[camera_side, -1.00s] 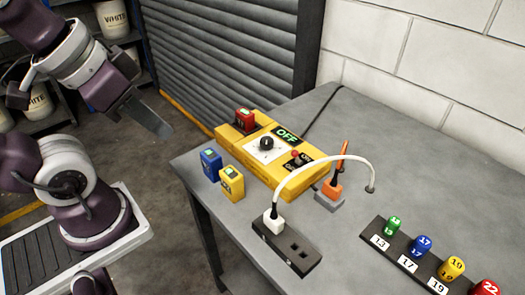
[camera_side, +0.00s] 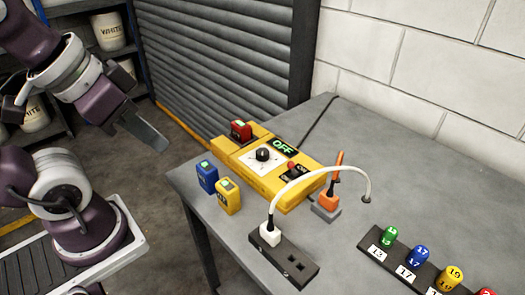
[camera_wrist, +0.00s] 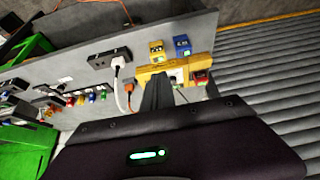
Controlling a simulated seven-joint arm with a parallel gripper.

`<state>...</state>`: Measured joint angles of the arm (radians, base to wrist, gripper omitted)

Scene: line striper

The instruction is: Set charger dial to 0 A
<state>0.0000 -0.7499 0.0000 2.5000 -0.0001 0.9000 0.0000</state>
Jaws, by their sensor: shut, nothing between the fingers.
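The yellow charger (camera_side: 285,196) sits on the grey table and its display reads OFF. Its black dial (camera_side: 263,155) stands on a white square face. I cannot read which mark the dial points to. My gripper (camera_side: 160,143) is shut and empty in the air left of the table, apart from the charger. In the wrist view my gripper (camera_wrist: 158,85) covers part of the charger (camera_wrist: 152,68), and the dial is hidden there.
A blue battery (camera_side: 207,176) and a yellow battery (camera_side: 228,196) stand at the table's left edge. A white plug (camera_side: 270,234) with an arching cable sits in a black power strip (camera_side: 300,268).

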